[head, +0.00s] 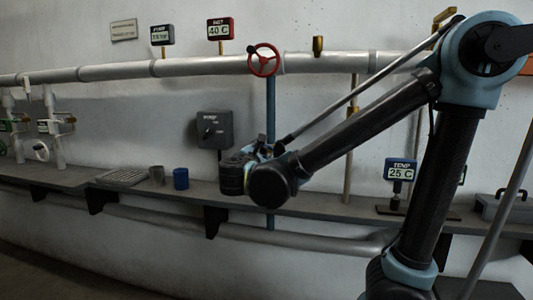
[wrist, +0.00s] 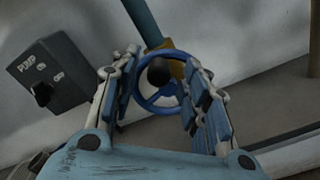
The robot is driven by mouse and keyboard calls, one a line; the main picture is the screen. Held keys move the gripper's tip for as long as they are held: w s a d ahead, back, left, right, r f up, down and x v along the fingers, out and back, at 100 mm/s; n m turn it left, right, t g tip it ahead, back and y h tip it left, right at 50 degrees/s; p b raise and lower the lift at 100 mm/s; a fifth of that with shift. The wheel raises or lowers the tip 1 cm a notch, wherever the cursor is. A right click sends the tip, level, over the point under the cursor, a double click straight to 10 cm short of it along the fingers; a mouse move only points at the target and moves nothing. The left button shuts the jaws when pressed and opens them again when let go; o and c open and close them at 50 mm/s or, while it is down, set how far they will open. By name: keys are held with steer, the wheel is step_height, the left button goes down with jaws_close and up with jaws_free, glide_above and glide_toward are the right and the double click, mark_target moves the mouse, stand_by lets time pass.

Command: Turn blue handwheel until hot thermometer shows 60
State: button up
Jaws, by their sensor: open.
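The blue handwheel (wrist: 147,101) shows in the wrist view, with a dark knob or hub in front of its middle. My gripper (wrist: 160,68) is open, with one finger on each side of the wheel; I cannot tell if they touch it. In the head view my arm's end hides the wheel, and my gripper (head: 264,149) is small and partly hidden by the wrist. The red-framed display (head: 220,29), whose label is blurred but looks like HOT, reads 40 C. The blue-framed TEMP display (head: 400,170) reads 25 C.
A red handwheel (head: 263,60) sits on the upper pipe (head: 200,67). A grey PUMP switch box (head: 215,129) is on the wall, left of my gripper; it also shows in the wrist view (wrist: 55,75). A blue cup (head: 181,179) and a grey cup (head: 157,175) stand on the shelf.

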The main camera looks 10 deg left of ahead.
steer(key=shift+w+d, duration=0.1)
steer(key=shift+w, duration=1.1)
steer(key=shift+c, duration=0.3)
